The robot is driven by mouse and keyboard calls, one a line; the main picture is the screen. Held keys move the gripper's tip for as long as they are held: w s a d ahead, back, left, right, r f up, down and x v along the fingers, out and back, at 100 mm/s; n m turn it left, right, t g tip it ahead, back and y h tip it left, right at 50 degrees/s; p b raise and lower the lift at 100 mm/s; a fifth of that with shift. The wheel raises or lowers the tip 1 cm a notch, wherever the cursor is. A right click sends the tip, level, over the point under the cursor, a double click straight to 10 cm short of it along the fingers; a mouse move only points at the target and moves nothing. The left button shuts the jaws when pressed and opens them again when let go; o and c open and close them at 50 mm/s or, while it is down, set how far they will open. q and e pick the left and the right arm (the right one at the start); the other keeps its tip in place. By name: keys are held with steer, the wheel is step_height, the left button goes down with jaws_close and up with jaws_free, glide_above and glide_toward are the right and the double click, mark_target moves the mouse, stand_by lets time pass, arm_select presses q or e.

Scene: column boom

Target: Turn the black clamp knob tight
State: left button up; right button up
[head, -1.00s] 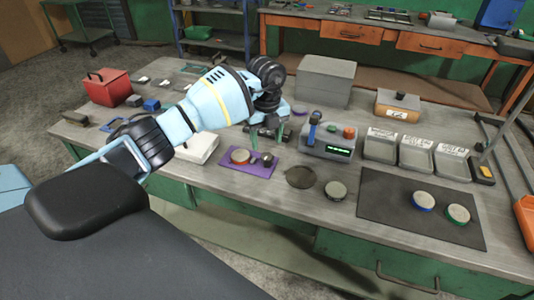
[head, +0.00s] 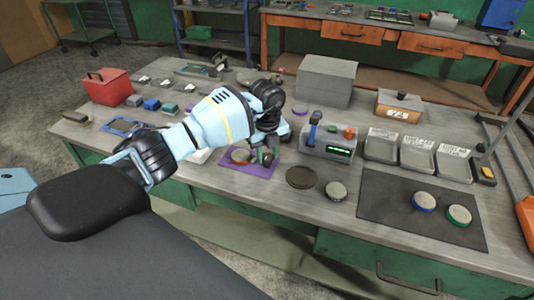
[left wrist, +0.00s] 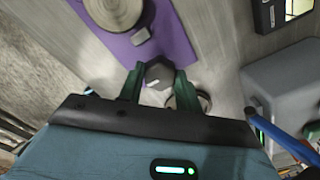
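The black clamp knob (left wrist: 157,76) has a pale mark on it and sits beside the purple plate (left wrist: 166,40). In the head view the knob (head: 267,157) is partly hidden by my fingers at the right end of the purple plate (head: 238,164). A round pale disc (left wrist: 115,8) lies on the plate next to a small grey block (left wrist: 141,36). My left gripper (left wrist: 159,72) has its green fingers apart, one on each side of the knob. I cannot tell whether they touch it. My right gripper is in neither view.
A grey device (head: 328,141) with a blue lever (head: 313,127) stands close to the right of my left gripper. A dark disc (head: 300,177) and a pale one (head: 335,191) lie in front of it. Grey trays (head: 382,146) and a dark mat (head: 400,215) are further right.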

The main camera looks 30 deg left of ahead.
arm_select(q)
steer(key=c, duration=0.4)
steer(key=shift+o, duration=0.2)
